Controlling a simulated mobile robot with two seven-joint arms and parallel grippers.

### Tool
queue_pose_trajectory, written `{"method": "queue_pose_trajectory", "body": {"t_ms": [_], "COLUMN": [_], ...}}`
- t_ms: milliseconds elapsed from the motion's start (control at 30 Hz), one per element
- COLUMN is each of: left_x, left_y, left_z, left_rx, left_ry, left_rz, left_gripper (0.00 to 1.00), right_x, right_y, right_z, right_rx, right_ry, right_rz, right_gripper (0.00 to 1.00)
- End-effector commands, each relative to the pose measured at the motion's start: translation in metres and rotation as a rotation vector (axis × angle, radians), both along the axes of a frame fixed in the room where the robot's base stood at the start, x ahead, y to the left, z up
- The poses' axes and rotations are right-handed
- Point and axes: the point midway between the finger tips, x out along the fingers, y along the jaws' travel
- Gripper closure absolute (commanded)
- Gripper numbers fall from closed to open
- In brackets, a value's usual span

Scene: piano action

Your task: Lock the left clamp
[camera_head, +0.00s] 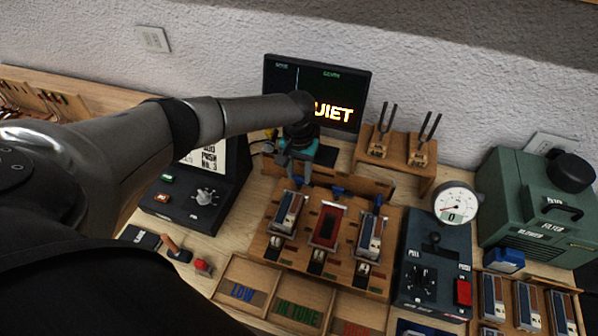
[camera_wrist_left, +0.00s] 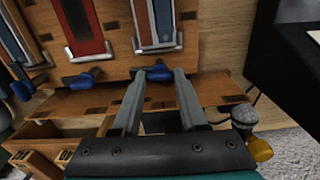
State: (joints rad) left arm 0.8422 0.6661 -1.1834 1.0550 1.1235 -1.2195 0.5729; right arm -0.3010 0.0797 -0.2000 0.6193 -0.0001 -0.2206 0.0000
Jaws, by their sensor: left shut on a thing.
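The left clamp is at the far end of the left reed block (camera_head: 286,213) on the wooden rack, and its blue lever (camera_head: 298,182) is partly hidden by my fingers. My left gripper (camera_head: 296,178) reaches down to it from behind. In the left wrist view, the fingertips of this gripper (camera_wrist_left: 158,74) stand on either side of the blue lever (camera_wrist_left: 155,73) and are shut on it. The metal bracket (camera_wrist_left: 160,46) lies just beyond, at the block's end. My right gripper is in neither view.
Blue levers of the middle clamp (camera_head: 337,190) and right clamp (camera_head: 377,200) stand close by. A monitor (camera_head: 345,82) is behind, and a tuning-fork stand (camera_head: 402,161) is right of it. Labelled trays (camera_head: 243,292) lie in front. A gauge box (camera_head: 435,265) is at right.

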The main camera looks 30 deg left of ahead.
Motion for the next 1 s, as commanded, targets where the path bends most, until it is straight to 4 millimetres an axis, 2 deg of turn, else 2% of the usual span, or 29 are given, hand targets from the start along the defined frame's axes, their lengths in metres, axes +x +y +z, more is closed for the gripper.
{"method": "queue_pose_trajectory", "body": {"t_ms": [267, 1000], "left_x": [-0.0004, 0.0002], "left_y": [0.0, 0.0001], "left_z": [0.0005, 0.0004], "left_rx": [-0.001, 0.0], "left_ry": [0.002, 0.0], "left_rz": [-0.139, -0.828], "left_gripper": [1.0, 1.0], "right_x": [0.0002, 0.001], "right_y": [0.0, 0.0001], "right_z": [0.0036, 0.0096], "right_rx": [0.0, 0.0], "right_ry": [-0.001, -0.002], "right_rz": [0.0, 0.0], "right_gripper": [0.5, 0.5]}}
